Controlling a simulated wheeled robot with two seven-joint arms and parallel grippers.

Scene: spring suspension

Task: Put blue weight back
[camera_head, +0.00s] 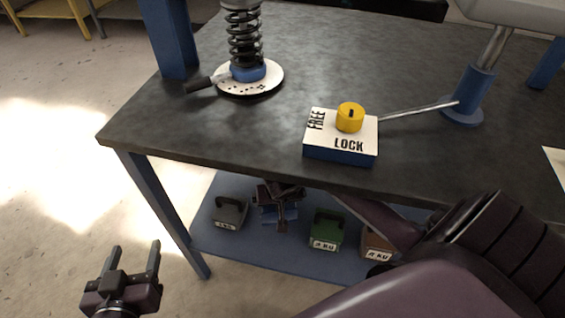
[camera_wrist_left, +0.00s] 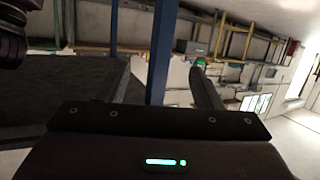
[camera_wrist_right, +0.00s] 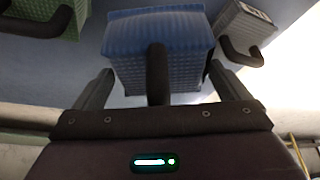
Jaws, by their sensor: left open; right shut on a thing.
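The blue weight (camera_wrist_right: 135,35) fills the upper middle of the right wrist view, with its dark handle (camera_wrist_right: 157,75) toward my gripper. My right gripper (camera_wrist_right: 165,85) is shut on the blue weight, one finger on each side. In the head view the blue weight (camera_head: 290,216) is partly hidden behind my right gripper (camera_head: 275,197), at the lower shelf under the table. I cannot tell whether the weight touches the shelf. My left gripper (camera_head: 134,250) is open and empty, left of the table and away from the weights.
A grey weight (camera_head: 229,213) stands left of the blue one on the blue shelf (camera_head: 265,255); a green weight (camera_head: 326,230) and a brown weight (camera_head: 376,245) stand right. The tabletop (camera_head: 245,135) above carries a spring (camera_head: 245,40) and a FREE/LOCK box (camera_head: 340,152).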

